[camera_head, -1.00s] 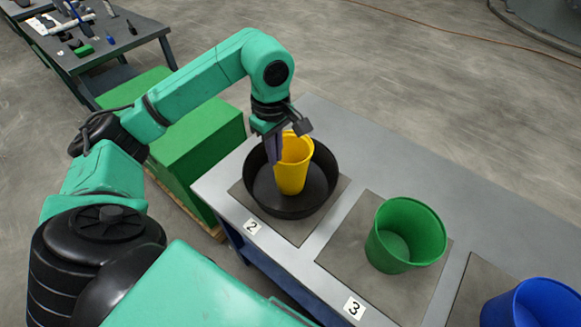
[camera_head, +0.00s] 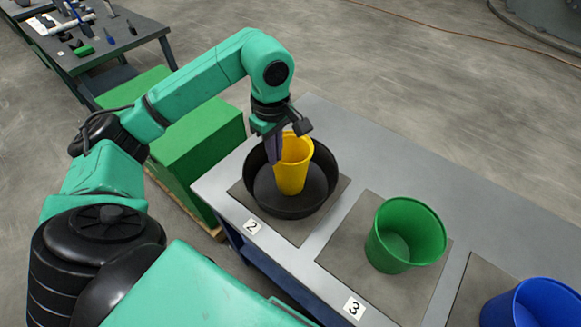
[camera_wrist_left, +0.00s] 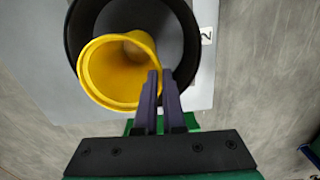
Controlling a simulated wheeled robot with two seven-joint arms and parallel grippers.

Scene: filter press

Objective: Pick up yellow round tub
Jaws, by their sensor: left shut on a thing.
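The yellow round tub (camera_head: 293,172) stands upright inside a wide black round pan (camera_head: 318,192) on the mat marked 2. My left gripper (camera_head: 274,150) comes down from above at the tub's left side and is shut on its wall. In the left wrist view the tub (camera_wrist_left: 100,72) opens toward the camera, and the purple fingers (camera_wrist_left: 161,88) close on its rim, one finger inside and one outside. The black pan (camera_wrist_left: 192,50) surrounds the tub there. The tub's base is hard to see against the pan floor. My right gripper is not in view.
A green bucket (camera_head: 408,236) stands on the mat marked 3, and a blue bucket (camera_head: 535,305) stands at the lower right. The grey table (camera_head: 420,178) is clear behind them. A green box (camera_head: 195,140) is left of the table. A tool bench (camera_head: 95,40) is at the far upper left.

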